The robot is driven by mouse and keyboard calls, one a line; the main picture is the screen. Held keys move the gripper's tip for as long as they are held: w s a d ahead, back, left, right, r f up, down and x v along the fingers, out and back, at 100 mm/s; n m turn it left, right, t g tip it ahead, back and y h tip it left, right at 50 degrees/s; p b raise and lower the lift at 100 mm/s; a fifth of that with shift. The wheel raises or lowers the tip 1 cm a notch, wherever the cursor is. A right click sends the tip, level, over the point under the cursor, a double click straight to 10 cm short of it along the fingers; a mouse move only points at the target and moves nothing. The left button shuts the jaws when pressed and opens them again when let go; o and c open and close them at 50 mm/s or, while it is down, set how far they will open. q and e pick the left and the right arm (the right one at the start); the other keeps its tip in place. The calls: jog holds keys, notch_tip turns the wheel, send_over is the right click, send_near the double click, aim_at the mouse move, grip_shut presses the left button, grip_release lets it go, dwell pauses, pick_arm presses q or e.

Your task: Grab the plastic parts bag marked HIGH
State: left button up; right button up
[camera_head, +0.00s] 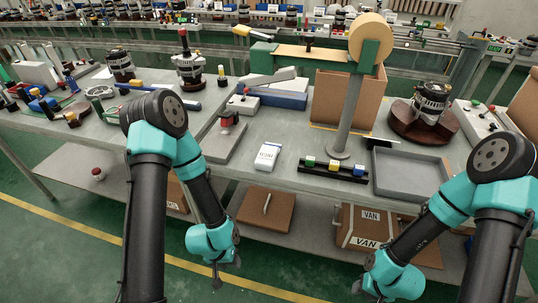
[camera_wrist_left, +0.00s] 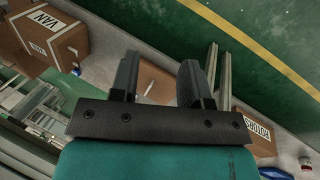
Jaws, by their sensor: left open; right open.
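A small white bag (camera_head: 268,157) with dark lettering lies on the grey workbench (camera_head: 270,195) near its front edge, in the middle of the head view. The lettering is too small to read surely. My left gripper (camera_head: 217,281) hangs low in front of the bench, below and to the left of the bag and well apart from it. In the left wrist view my left gripper (camera_wrist_left: 157,78) is open with nothing between its fingers, and the bag does not show there. My right gripper (camera_head: 362,290) is at the bottom right, low and apart from the bag, open, with its fingers small in view.
A rail with coloured blocks (camera_head: 335,168) and a grey tray (camera_head: 410,174) are right of the bag. A lamp-like post (camera_head: 350,115) stands behind. A red-topped fixture (camera_head: 226,122) is at left. Boxes, including a VAN box (camera_head: 366,226), sit on the lower shelf.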

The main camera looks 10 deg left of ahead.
pick_arm(q)
jog(key=shift+o, duration=0.4)
jog(key=o, duration=1)
